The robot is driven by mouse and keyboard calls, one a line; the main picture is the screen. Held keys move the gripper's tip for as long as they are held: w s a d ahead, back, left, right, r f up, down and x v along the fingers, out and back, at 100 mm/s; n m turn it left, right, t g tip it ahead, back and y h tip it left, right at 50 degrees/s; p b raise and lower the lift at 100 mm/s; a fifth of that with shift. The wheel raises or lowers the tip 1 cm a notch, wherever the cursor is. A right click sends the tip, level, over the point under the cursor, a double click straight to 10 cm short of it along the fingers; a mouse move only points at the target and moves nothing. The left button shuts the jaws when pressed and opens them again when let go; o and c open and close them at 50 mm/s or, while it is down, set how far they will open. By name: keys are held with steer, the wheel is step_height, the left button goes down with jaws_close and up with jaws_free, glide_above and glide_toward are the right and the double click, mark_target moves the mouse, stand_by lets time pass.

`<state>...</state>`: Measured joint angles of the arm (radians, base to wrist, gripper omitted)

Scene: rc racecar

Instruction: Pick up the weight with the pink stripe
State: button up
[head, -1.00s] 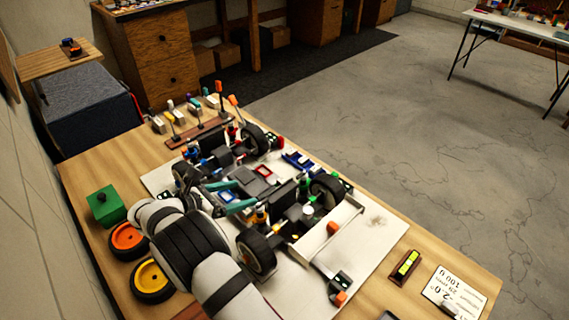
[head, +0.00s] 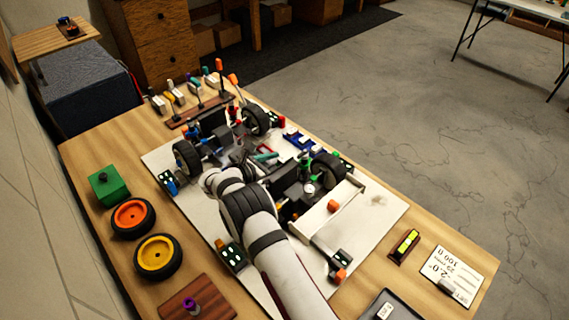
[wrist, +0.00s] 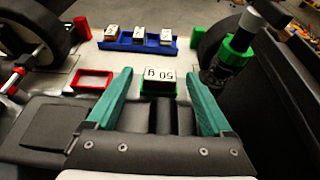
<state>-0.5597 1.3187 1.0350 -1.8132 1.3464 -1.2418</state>
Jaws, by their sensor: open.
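My gripper (wrist: 152,74) is open, with its two teal fingers on either side of a white block marked 50 g (wrist: 160,76) in a green holder (wrist: 158,88). From this view I cannot tell their height above it. Several small weights (wrist: 138,33) stand in a blue tray (wrist: 137,45) beyond the fingertips. Their markings are too small to read, and I cannot make out a pink stripe on any of them. In the head view a teal finger (head: 266,156) shows over the middle of the car, and my arm hides part of the area.
A red holder (wrist: 93,80) left of the fingers looks empty. The car's wheels (head: 186,155) and a green-collared post (wrist: 238,45) stand close around. An orange wheel (head: 131,217), a yellow wheel (head: 157,256) and a green box (head: 108,187) lie left. A white card (head: 452,275) lies front right.

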jaws_close()
stand_by(0.3)
